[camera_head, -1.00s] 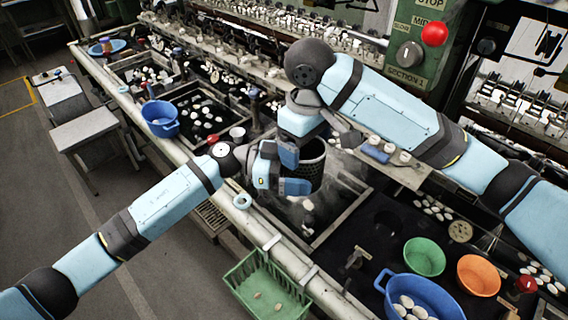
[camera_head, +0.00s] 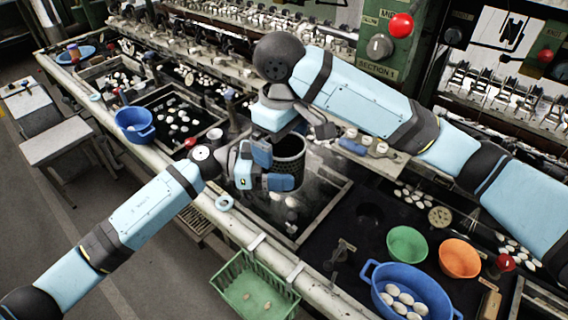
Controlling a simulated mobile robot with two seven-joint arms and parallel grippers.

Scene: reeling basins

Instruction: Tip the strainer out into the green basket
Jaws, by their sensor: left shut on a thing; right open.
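The strainer (camera_head: 290,147) is a dark, perforated cylinder with its open top showing, held above the wet basin in the middle. My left gripper (camera_head: 272,170) is shut on it at its near left side; the blue fingers hide part of its wall. Its contents cannot be made out. The green basket (camera_head: 256,286) is at the front rail, below and nearer than the strainer, with a few pale cocoons inside. My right gripper (camera_head: 318,126) is open and empty behind and above the strainer, partly hidden by its own arm.
A steaming basin (camera_head: 315,208) lies under the strainer, with pale cocoons in it. A blue tub (camera_head: 425,300) of cocoons, a green bowl (camera_head: 407,244) and an orange bowl (camera_head: 459,258) stand at the right. A blue basin (camera_head: 133,124) is at the left.

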